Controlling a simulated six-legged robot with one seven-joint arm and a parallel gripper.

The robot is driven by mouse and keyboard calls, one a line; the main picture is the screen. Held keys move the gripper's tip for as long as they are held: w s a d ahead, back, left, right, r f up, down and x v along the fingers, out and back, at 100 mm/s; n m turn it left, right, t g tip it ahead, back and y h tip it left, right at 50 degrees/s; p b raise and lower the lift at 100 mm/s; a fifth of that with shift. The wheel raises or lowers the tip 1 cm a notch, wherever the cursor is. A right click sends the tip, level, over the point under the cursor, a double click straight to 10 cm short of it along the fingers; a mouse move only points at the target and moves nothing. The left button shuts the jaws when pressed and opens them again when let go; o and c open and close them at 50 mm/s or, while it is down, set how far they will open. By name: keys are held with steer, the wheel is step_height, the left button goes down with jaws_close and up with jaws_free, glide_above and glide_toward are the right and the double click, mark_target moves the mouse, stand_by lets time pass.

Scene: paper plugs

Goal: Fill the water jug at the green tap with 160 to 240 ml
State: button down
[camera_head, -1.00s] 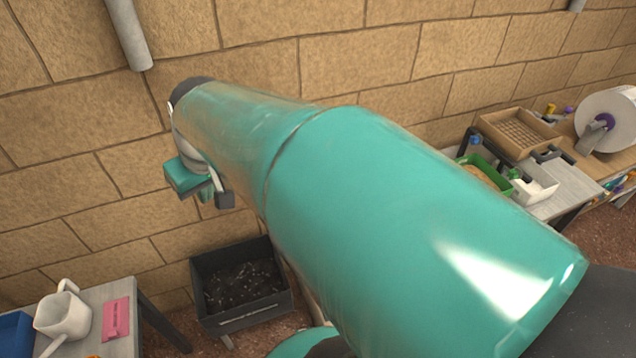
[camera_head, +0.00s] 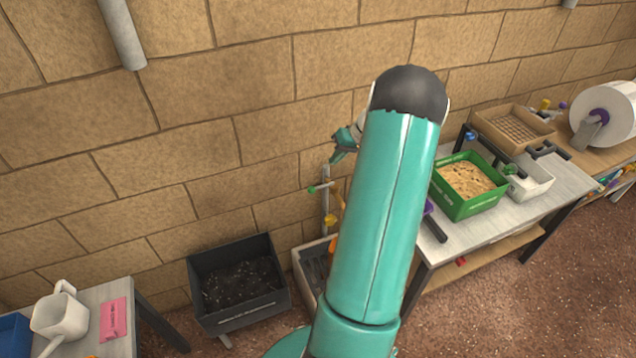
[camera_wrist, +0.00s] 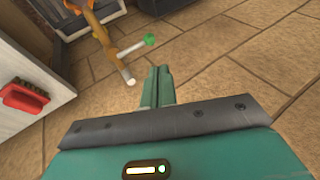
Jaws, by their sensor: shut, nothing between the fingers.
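The white jug (camera_head: 62,316) with a handle and a spout stands upright on the small grey table at the lower left. The green tap (camera_head: 318,188) sticks out from a wall pipe in the middle, partly behind my arm. In the wrist view the tap's green end (camera_wrist: 150,40) shows a little beyond my fingers. My gripper (camera_head: 337,158) is in the air, above and slightly right of the tap, apart from it. In the wrist view its fingers (camera_wrist: 158,84) are together with nothing between them. The jug does not show in the wrist view.
A grey basin (camera_head: 306,262) stands below the tap, partly hidden by my arm. A black bin (camera_head: 240,312) of dark material is left of it. A pink card (camera_head: 114,318) lies beside the jug.

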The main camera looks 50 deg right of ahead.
mark_target(314, 187)
steer(key=shift+s+d+f, duration=0.8)
steer(key=shift+d+f, duration=0.1)
steer(key=shift+d, duration=0.1)
steer(key=x, duration=1.4)
steer(key=shift+w+r, duration=0.1)
steer(key=shift+w, duration=0.1)
